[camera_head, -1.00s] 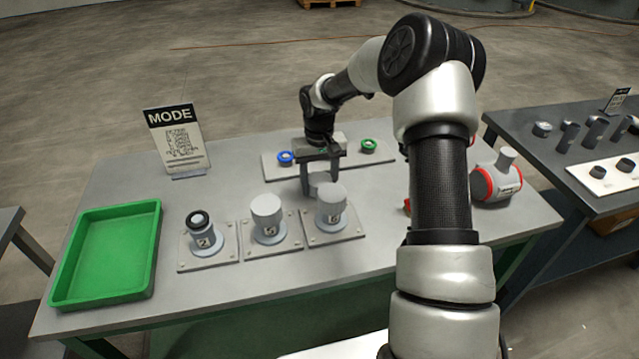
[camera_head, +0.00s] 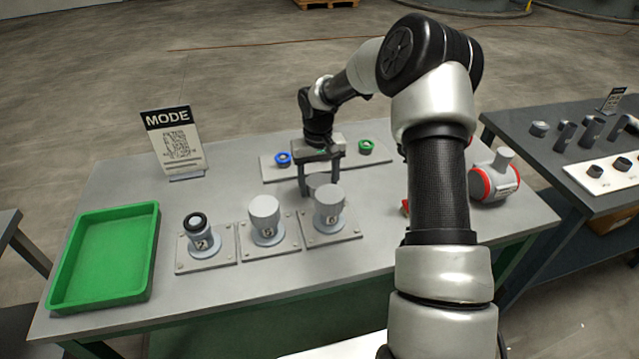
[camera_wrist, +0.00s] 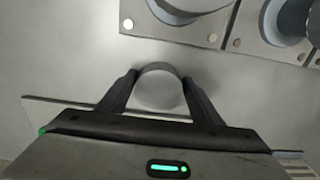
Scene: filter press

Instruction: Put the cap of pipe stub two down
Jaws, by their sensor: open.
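Pipe stub two (camera_head: 201,240) is the leftmost of three stubs on the table. It stands upright on a square plate, and its top shows a dark ring with no cap on it. A grey round cap (camera_wrist: 160,90) is between the fingers of my gripper (camera_wrist: 163,78). In the head view the cap (camera_head: 318,180) shows low behind the rightmost stub, at or near the tabletop. My gripper (camera_head: 319,188) points down with its jaws open, one finger on each side of the cap. I cannot tell whether the fingers touch it.
The middle stub (camera_head: 264,222) and right stub (camera_head: 328,212) carry grey caps. A plate with a blue ring (camera_head: 283,159) and a green ring (camera_head: 366,147) lies behind my gripper. An empty green tray (camera_head: 105,255) is at left. A red-and-grey fitting (camera_head: 492,182) stands at right.

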